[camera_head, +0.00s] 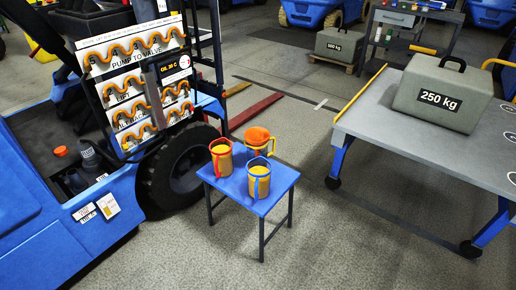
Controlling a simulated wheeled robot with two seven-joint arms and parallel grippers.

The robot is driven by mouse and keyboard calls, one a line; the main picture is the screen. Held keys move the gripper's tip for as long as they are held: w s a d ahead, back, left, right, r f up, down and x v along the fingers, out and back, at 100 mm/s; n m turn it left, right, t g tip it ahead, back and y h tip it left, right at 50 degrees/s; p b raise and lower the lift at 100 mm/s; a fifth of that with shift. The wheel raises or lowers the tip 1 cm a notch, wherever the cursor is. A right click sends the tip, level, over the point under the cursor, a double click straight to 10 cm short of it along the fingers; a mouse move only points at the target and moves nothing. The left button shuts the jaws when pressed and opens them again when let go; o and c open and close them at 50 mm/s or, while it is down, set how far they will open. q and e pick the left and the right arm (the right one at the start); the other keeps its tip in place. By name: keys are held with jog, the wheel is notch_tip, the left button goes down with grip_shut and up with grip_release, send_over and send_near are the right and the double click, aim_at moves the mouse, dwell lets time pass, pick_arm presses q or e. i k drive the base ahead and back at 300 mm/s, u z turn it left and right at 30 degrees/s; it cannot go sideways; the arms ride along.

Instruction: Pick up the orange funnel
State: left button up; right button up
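A rounded orange piece (257,136), which looks like the orange funnel, sits on top of the rear yellow jug (259,152) on the small blue table (224,189). Its exact shape is too small to tell, and I cannot tell whether it rests in or on the jug. A yellow jug with a red handle (222,160) stands to the left. A yellow jug with a blue handle (258,184) stands in front. Neither of my grippers is in view.
A blue forklift (40,200) with a hose board (132,50) and a black wheel (181,178) stands close left of the table. A wheeled grey bench (385,115) at right holds a 250 kg block (442,95). The floor in front is clear.

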aim_at(256, 137)
jog(key=z, duration=0.05)
jog(key=k, duration=0.5)
jog(key=u, duration=0.8)
jog(key=i, duration=1.6)
jog(key=z, duration=0.55)
